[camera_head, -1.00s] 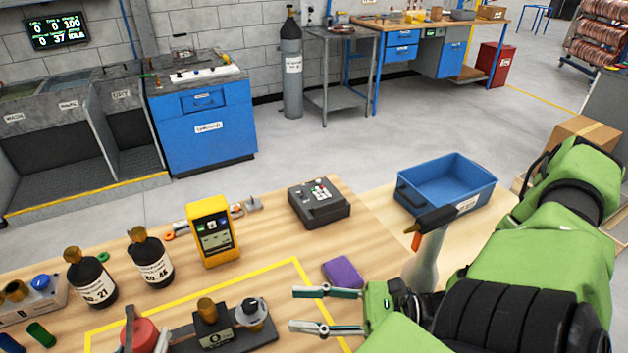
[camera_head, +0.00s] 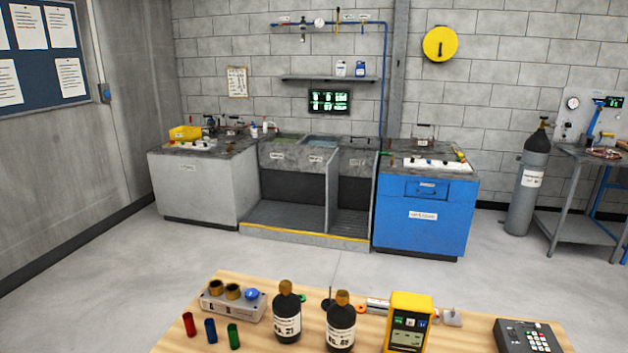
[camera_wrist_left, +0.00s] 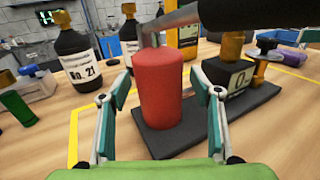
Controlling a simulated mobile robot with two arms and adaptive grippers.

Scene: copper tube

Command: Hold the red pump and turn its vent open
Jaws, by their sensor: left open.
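The red pump (camera_wrist_left: 161,92) shows in the left wrist view as an upright red cylinder on a dark base plate (camera_wrist_left: 212,127). A metal lever rises at its top, and a dark bar crosses above it. A black block with a brass top (camera_wrist_left: 231,66) stands on the same plate, to the right. My left gripper (camera_wrist_left: 161,92) is open, with one finger on each side of the red cylinder; I cannot tell whether either touches it. The vent cannot be made out for certain. The pump and both grippers are outside the head view now.
On the wooden bench (camera_head: 275,335) stand two black bottles (camera_head: 287,312) (camera_head: 340,322), a yellow meter (camera_head: 407,322), a dark keypad device (camera_head: 527,337) and small red, blue and green cylinders (camera_head: 211,330). A yellow line (camera_wrist_left: 73,135) marks the bench near the pump.

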